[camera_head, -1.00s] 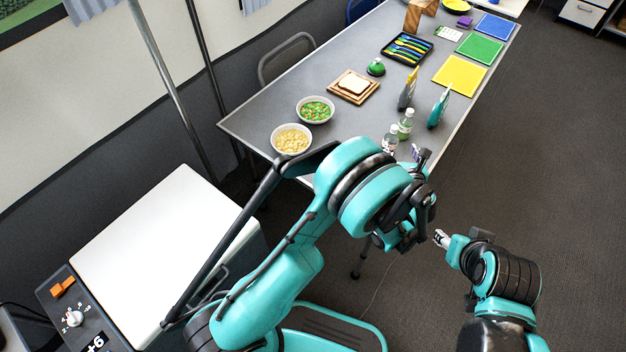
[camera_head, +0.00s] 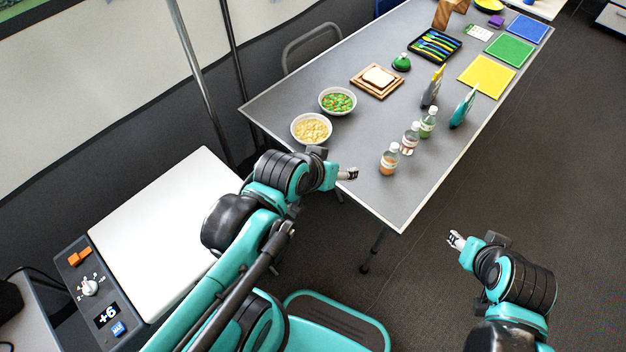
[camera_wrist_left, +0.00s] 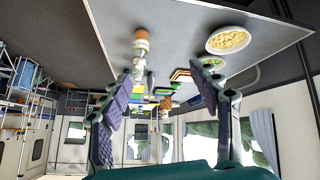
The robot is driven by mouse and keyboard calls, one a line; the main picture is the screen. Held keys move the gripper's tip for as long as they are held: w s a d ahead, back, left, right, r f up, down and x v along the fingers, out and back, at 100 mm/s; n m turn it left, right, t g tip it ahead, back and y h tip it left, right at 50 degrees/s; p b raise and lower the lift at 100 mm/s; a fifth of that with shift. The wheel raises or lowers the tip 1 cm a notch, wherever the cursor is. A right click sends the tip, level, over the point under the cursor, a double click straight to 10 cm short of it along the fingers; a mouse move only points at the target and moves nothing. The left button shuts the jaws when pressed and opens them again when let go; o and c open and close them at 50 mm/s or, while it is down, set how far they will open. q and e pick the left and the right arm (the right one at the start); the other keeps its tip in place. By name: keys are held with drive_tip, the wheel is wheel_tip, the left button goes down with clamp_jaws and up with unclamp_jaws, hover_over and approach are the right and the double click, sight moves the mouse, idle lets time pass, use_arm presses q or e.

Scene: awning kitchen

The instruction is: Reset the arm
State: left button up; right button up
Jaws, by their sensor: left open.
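My left gripper (camera_head: 347,174) is at the near edge of the grey table in the head view, left of the orange-brown bottle (camera_head: 389,159) and below the bowls. It is open and empty. In the left wrist view its two purple-padded fingers (camera_wrist_left: 163,95) stand wide apart with nothing between them. That view is upside down, with the table at the top. My right gripper (camera_head: 455,241) hangs over the dark floor to the right of the table. It looks empty, but its fingers are too small to tell open from shut.
The table (camera_head: 310,163) bears a pasta bowl (camera_head: 311,129), a vegetable bowl (camera_head: 338,101), several bottles, a bread board (camera_head: 377,82), a cutlery tray (camera_head: 434,45) and coloured mats. A white-topped appliance (camera_head: 165,215) stands at lower left. The floor right of the table is clear.

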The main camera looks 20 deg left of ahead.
use_arm(q)
drive_tip(key=shift+m+g+y, duration=0.5)
drive_tip(key=shift+g+y, duration=0.1)
drive_tip(key=shift+y, duration=0.1)
drive_tip(key=s+a+f, duration=0.1)
drive_tip(key=s, duration=0.1)
drive_tip(key=s+a+f, duration=0.1)
drive_tip(key=s+a, duration=0.1)
drive_tip(key=shift+a+f, duration=0.15)
drive_tip(key=shift+a, duration=0.05)
